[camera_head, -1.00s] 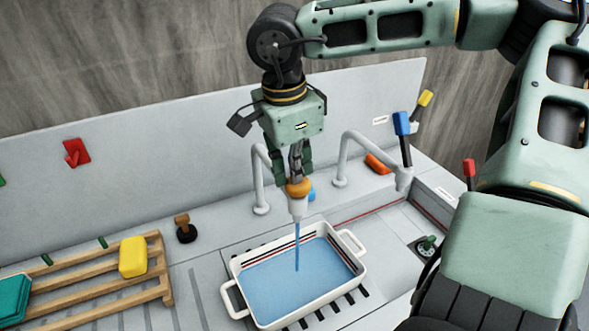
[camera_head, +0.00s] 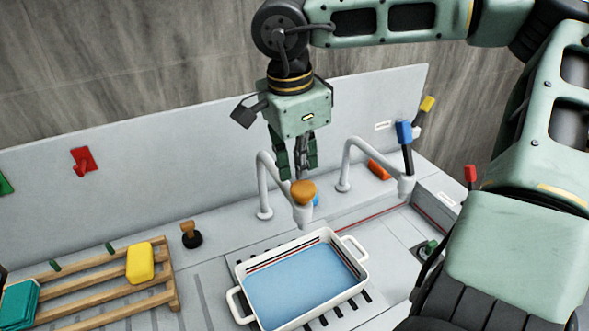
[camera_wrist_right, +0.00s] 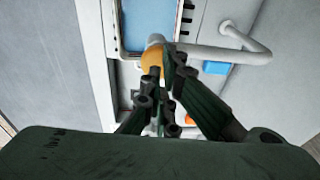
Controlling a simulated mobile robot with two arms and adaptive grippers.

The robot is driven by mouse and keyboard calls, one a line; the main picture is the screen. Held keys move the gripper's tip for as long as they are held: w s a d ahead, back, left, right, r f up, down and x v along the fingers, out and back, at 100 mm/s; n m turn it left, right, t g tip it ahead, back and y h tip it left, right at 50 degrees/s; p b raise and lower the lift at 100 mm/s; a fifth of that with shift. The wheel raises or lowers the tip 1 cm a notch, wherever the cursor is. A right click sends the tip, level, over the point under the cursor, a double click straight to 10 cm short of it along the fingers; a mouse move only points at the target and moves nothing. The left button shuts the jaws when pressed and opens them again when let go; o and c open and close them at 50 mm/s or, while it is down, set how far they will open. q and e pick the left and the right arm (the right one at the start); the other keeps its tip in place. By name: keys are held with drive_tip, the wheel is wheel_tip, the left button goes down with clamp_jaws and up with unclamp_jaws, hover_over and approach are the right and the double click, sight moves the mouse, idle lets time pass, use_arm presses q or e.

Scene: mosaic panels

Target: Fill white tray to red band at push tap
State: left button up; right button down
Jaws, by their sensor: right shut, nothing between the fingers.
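The white tray (camera_head: 360,290) stands on the slotted drain under the push tap, with blue water (camera_head: 300,285) inside. A red band and dark lines (camera_head: 285,257) show on its inner back wall, above the water surface. The push tap (camera_head: 303,213) has an orange-brown knob (camera_head: 303,190) on top, and no stream comes from it. In the wrist view the fingers (camera_wrist_right: 160,75) point at the orange knob (camera_wrist_right: 152,60). My left gripper is not in view.
A second tap with a blue lever (camera_head: 404,132) stands to the right. A wooden rack (camera_head: 110,285) holds a yellow block (camera_head: 140,263) and teal cloths (camera_head: 20,303) at left. A small stamp-like plug (camera_head: 190,235) stands behind it. Red hook (camera_head: 81,161) on the back panel.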

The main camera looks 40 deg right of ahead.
sight(294, 195)
wheel_tip(294, 195, up, 10)
drive_tip(key=a+b, duration=0.1)
drive_tip(key=b, duration=0.1)
drive_tip(key=shift+a, duration=0.4)
drive_tip(key=shift+s+d, duration=0.15)
idle(0.6)
